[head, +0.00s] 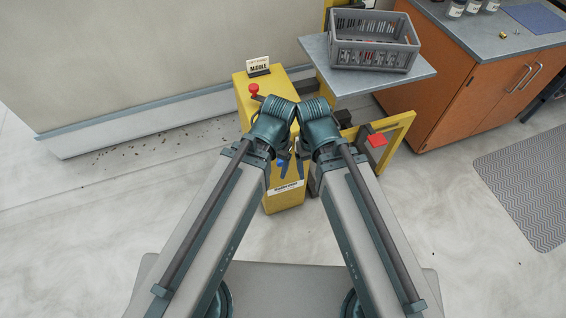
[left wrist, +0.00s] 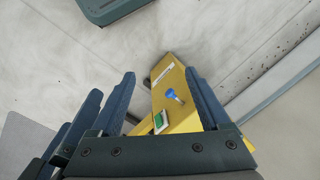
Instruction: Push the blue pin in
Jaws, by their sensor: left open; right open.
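The blue pin (left wrist: 173,95) stands up from the top of a yellow housing (left wrist: 168,76) in the left wrist view, clear of my fingers. Part of it shows in the head view (head: 282,166) between my wrists. My left gripper (left wrist: 160,75) is open and empty, its fingers on either side of the pin in the picture; the height gap is hard to judge. My right gripper (head: 301,166) is open in the head view, its fingers partly hidden under the wrist. How deep the pin sits cannot be told.
A green button (left wrist: 160,121) is beside the pin. A red knob (head: 253,89) and a sign (head: 258,66) are at the housing's far end. A yellow frame with a red block (head: 377,140) stands right. Behind are a grey crate (head: 374,62) on a shelf and an orange cabinet (head: 470,97).

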